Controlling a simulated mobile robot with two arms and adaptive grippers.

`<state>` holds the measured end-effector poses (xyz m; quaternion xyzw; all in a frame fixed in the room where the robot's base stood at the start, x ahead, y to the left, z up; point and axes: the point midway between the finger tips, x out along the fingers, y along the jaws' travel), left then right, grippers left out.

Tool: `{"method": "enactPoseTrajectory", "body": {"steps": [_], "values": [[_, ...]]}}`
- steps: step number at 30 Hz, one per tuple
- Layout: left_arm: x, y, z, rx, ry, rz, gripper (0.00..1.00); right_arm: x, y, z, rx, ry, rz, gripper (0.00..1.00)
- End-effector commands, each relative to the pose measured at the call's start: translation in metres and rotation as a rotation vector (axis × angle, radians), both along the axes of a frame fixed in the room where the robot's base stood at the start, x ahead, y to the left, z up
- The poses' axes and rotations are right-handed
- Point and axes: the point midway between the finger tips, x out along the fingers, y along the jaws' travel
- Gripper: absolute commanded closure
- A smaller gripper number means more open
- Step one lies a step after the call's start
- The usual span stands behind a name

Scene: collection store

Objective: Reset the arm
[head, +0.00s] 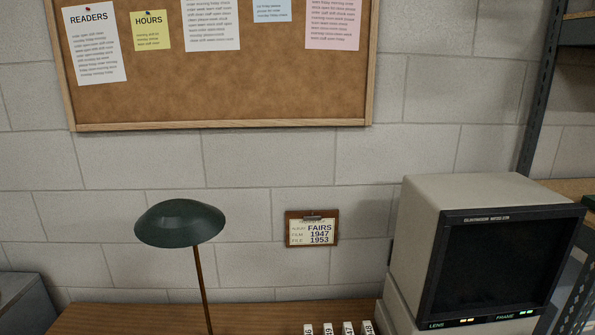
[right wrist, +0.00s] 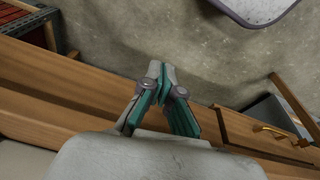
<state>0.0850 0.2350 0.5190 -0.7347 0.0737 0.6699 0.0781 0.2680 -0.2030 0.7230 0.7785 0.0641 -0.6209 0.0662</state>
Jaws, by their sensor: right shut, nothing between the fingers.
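My right gripper (right wrist: 161,72) shows in the right wrist view. Its teal and grey fingers are together at the tips, with nothing between them. It is above the grey floor (right wrist: 125,40), with wooden furniture (right wrist: 85,88) running beneath or behind it. Neither gripper shows in the head view, and my left gripper is in no view.
The head view shows a wooden desktop (head: 140,318) with a green lamp (head: 180,222), several numbered white labels (head: 328,329) and a film reader (head: 500,262). Metal shelving (head: 540,90) stands at the right. A brass-handled drawer (right wrist: 245,133) shows in the wrist view.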

Motion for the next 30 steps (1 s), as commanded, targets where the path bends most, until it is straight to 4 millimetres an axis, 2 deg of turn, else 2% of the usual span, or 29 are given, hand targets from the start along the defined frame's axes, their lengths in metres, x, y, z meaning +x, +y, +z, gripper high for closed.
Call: {"method": "enactPoseTrajectory", "body": {"steps": [1,6,9,12,15,19,30], "values": [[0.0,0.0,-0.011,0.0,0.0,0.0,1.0,-0.013,-0.002,-0.043,-0.003,0.026,0.003,1.0],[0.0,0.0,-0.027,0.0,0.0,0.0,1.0,-0.064,-0.01,-0.146,-0.009,0.07,0.013,1.0],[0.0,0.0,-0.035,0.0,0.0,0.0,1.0,-0.101,-0.016,-0.192,-0.012,0.093,0.018,1.0],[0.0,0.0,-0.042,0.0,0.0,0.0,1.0,-0.136,-0.023,-0.223,-0.015,0.11,0.022,1.0],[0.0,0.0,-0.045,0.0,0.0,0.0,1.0,-0.162,-0.028,-0.241,-0.017,0.122,0.026,1.0],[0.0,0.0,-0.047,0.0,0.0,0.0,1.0,-0.179,-0.031,-0.25,-0.018,0.127,0.029,1.0],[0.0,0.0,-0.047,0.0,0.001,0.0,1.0,-0.183,-0.032,-0.251,-0.019,0.129,0.029,1.0]]}}
